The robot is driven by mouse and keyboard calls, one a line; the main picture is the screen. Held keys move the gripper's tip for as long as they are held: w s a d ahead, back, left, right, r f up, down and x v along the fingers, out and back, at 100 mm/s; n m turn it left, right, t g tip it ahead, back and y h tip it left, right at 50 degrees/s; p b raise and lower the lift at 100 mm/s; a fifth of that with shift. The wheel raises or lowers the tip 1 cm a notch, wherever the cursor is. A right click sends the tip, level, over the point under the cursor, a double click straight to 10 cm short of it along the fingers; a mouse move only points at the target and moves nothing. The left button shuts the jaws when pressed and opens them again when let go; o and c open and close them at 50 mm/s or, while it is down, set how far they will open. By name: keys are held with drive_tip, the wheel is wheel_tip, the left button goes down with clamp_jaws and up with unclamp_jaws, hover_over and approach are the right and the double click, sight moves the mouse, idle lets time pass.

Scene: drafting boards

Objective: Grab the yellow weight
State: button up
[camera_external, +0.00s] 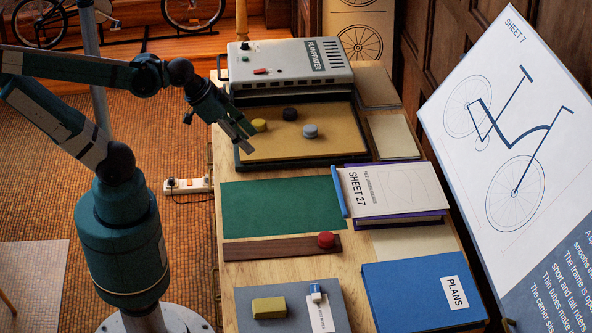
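The yellow weight (259,125) is a small round piece on the tan bed of the tray (285,150), near its left side. My gripper (249,139) is just left of and slightly nearer than the yellow weight, pointing down to the right. Its fingers are spread apart with nothing seen between them. The picture does not show clearly whether a finger touches the weight; it overlaps the weight's left edge closely.
A black weight (290,114) and a grey-blue weight (310,131) sit right of the yellow one. A grey machine (290,66) stands behind them. A red weight (325,239), a yellow block (269,307) and a binder (388,190) lie nearer. The green mat (280,207) is bare.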

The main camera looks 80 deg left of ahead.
idle(0.4)
drive_tip(key=shift+o, duration=1.3)
drive_tip(key=shift+a, duration=0.1)
drive_tip(key=n+g+p, duration=0.7)
drive_tip(key=n+p, duration=0.3)
drive_tip(key=n, duration=0.7)
hover_over(257, 122)
drive_tip(key=f, duration=1.3)
drive_tip(key=shift+w+f, duration=0.2)
drive_tip(key=shift+s+a+f, duration=0.1)
drive_tip(key=shift+s+f, duration=0.05)
drive_tip(key=shift+f, duration=0.1)
drive_tip(key=shift+f, duration=0.1)
